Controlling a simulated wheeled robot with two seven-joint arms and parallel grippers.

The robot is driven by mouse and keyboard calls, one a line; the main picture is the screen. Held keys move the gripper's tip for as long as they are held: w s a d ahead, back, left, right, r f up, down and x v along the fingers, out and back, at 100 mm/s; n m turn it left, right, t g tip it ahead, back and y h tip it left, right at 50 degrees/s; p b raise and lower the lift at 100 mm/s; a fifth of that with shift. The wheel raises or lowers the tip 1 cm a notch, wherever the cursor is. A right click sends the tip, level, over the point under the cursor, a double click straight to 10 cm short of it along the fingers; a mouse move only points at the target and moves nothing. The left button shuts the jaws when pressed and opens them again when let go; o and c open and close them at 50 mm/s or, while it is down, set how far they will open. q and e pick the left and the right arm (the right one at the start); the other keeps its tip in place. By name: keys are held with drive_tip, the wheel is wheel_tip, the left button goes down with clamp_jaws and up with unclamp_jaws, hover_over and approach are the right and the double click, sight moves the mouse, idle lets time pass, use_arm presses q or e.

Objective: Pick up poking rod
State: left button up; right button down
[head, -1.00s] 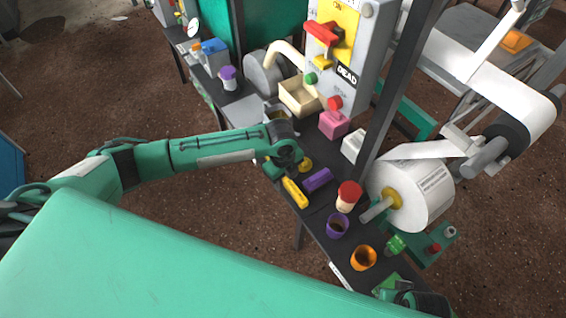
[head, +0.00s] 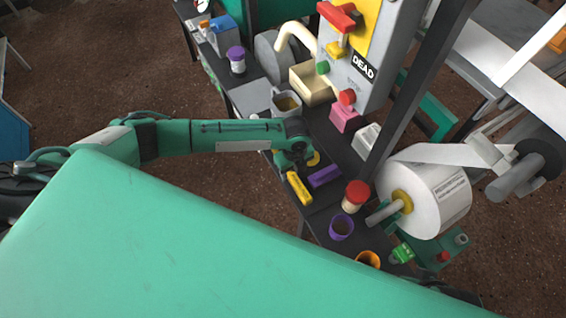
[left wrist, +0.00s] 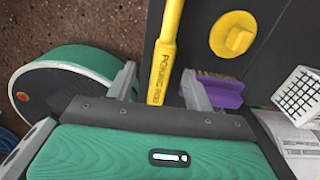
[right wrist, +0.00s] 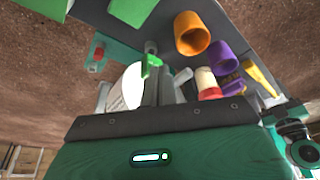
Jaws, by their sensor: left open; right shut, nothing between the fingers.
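The yellow poking rod (head: 299,188), with dark lettering, lies on the dark table near its left edge. My left gripper (head: 290,166) is over the rod's far end. In the left wrist view the rod (left wrist: 166,55) runs between the two spread fingers of my left gripper (left wrist: 160,88), with space on both sides. The rod's lower end is hidden behind the gripper body. My right gripper (right wrist: 165,90) is shut and empty in its wrist view, with cups and the paper roll beyond it.
A purple brush (head: 325,176) lies close right of the rod. A red-lidded jar (head: 355,196), a purple cup (head: 341,227) and an orange cup (head: 368,259) stand nearer. The paper roll (head: 432,198) is to the right. A yellow round piece (left wrist: 233,36) lies beside the rod.

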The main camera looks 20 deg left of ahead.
sight(295, 178)
use_arm(q)
drive_tip(key=f, duration=0.2)
drive_tip(key=f+b, duration=0.1)
drive_tip(key=f, duration=0.1)
drive_tip(key=shift+w+d, duration=0.2)
drive_tip(key=shift+d, duration=0.05)
drive_tip(key=shift+f, duration=0.4)
use_arm(e)
drive_tip(key=shift+w+a+r+t, duration=0.25)
drive_tip(key=shift+w+a+t, duration=0.15)
drive_tip(key=shift+a, duration=0.15)
use_arm(q)
drive_tip(key=c, duration=1.1)
drive_tip(key=shift+r, duration=0.15)
